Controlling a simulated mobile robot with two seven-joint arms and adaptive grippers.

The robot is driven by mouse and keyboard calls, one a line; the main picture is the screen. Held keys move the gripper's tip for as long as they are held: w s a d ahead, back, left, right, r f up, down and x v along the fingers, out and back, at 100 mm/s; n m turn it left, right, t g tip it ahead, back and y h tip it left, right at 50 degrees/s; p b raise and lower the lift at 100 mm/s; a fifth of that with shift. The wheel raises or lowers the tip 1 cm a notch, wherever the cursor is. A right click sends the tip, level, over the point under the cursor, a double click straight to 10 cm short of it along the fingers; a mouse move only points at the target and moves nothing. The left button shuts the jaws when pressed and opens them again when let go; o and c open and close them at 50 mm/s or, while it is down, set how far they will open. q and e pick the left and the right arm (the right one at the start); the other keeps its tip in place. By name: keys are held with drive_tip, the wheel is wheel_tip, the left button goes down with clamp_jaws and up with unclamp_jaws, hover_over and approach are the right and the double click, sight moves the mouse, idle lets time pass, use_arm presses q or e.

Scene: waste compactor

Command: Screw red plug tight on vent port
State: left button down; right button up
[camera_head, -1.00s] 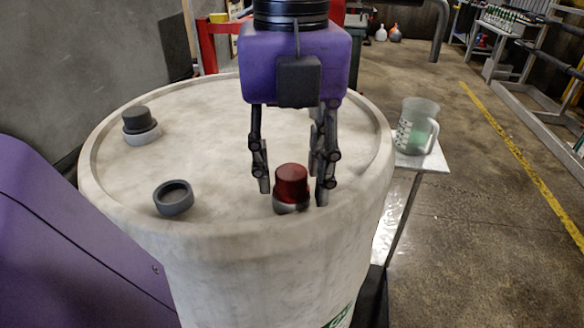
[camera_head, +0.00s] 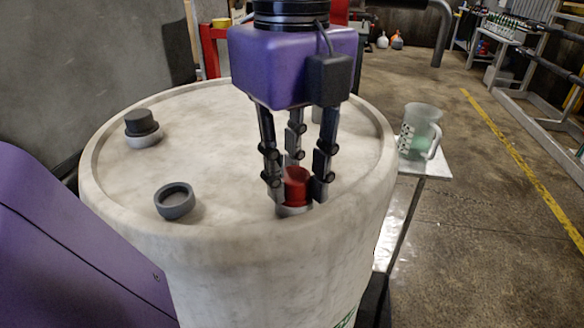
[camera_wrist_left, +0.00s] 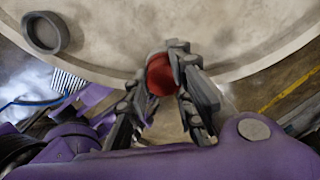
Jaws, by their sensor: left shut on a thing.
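The red plug (camera_head: 297,186) sits on the grey vent port (camera_head: 294,210) near the front right rim of the white drum (camera_head: 225,150). My left gripper (camera_head: 298,188) comes down from above and is shut on the red plug, with its fingers around the sides. In the left wrist view the red plug (camera_wrist_left: 159,74) shows between the fingers of my left gripper (camera_wrist_left: 162,82). The fingers hide part of the plug and the port, so I cannot tell how deep the plug sits. My right gripper is not in view.
A dark grey open ring-shaped cap (camera_head: 175,201) lies on the drum top to the left. A black-capped port (camera_head: 142,128) stands at the back left. A measuring jug (camera_head: 418,130) stands on a small metal table (camera_head: 425,165) right of the drum.

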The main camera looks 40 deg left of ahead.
use_arm(q)
drive_tip(key=c, duration=2.2)
unclamp_jaws()
drive_tip(key=shift+w, duration=0.2)
drive_tip(key=shift+r, duration=0.1)
clamp_jaws()
drive_tip(key=m, duration=0.3)
drive_tip(key=shift+w+r+m+p, duration=0.1)
drive_tip(key=shift+m+p, duration=0.2)
drive_tip(key=shift+p, duration=0.1)
drive_tip(key=shift+m, duration=0.8)
drive_tip(key=m, duration=0.4)
drive_tip(key=shift+w+a+m+p, duration=0.1)
drive_tip(key=shift+w+m+p, duration=0.05)
drive_tip(key=shift+m+p, duration=0.25)
